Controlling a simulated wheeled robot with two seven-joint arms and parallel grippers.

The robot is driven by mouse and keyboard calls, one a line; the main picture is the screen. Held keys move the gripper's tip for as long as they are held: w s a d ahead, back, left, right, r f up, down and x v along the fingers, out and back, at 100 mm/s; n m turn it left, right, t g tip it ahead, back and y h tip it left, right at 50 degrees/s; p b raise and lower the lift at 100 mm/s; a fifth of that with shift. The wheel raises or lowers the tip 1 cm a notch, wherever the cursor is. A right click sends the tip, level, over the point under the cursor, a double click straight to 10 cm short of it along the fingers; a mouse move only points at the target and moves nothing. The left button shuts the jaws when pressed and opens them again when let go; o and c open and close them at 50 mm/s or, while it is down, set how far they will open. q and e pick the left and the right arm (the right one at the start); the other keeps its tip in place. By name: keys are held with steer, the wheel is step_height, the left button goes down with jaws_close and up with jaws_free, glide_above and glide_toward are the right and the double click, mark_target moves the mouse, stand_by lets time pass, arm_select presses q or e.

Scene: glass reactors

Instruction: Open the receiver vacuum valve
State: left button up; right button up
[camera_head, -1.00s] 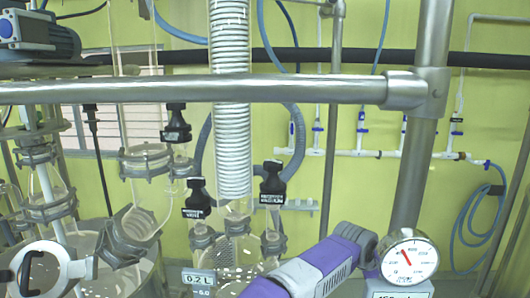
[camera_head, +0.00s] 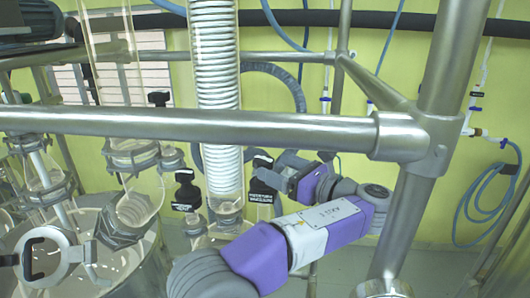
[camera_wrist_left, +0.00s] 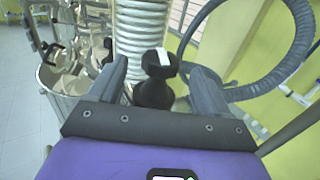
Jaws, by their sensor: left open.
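The receiver vacuum valve (camera_head: 263,161) appears to be the black-handled valve with a small black label, right of the coiled glass column in the head view. The label is too blurred to read surely. My left gripper (camera_head: 272,172) is at this handle, reaching in from the right and partly covering it. In the left wrist view the black knob (camera_wrist_left: 157,68), with a pale strip on top, stands between the spread fingers of my left gripper (camera_wrist_left: 158,72). Gaps show on both sides of the knob. The lower valve body is hidden. My right gripper is out of view.
A similar black-handled valve (camera_head: 186,190) stands to the left. The coiled glass column (camera_head: 214,75) rises close beside the gripper. A horizontal steel rail (camera_head: 200,125) crosses in front, joining a thick post (camera_head: 445,90) at right. A grey hose (camera_wrist_left: 285,75) loops near the right finger.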

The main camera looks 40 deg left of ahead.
mark_target(256, 159)
arm_select(q)
steer(key=a, duration=0.7)
steer(key=shift+w+f+p, duration=0.1)
steer(key=shift+w+p, duration=0.2)
steer(key=shift+w, duration=0.05)
steer(key=shift+c, duration=0.4)
steer(key=c, duration=0.9)
steer(key=shift+n+g+p, duration=0.6)
steer(key=shift+g+p, duration=0.1)
steer(key=shift+g, duration=0.2)
steer(key=shift+s+n+g+p, duration=0.1)
steer(key=shift+n+g+p, duration=0.2)
steer(key=shift+n+g, duration=0.6)
steer(key=shift+s+d+n+g+h, duration=0.15)
steer(key=shift+n+g+h, duration=0.65)
steer(key=shift+g, duration=0.65)
steer(key=shift+s+n+g+h, duration=0.1)
steer(key=shift+n+g+h, duration=0.35)
steer(key=shift+n+g, duration=0.75)
steer(key=shift+s+d+n+g+h, duration=0.15)
steer(key=shift+n+g+h, duration=0.55)
steer(key=shift+g, duration=0.95)
steer(key=shift+s+n+g+h, duration=0.1)
steer(key=shift+n+g+h, duration=0.3)
steer(key=shift+g, duration=0.1)
steer(key=o, duration=1)
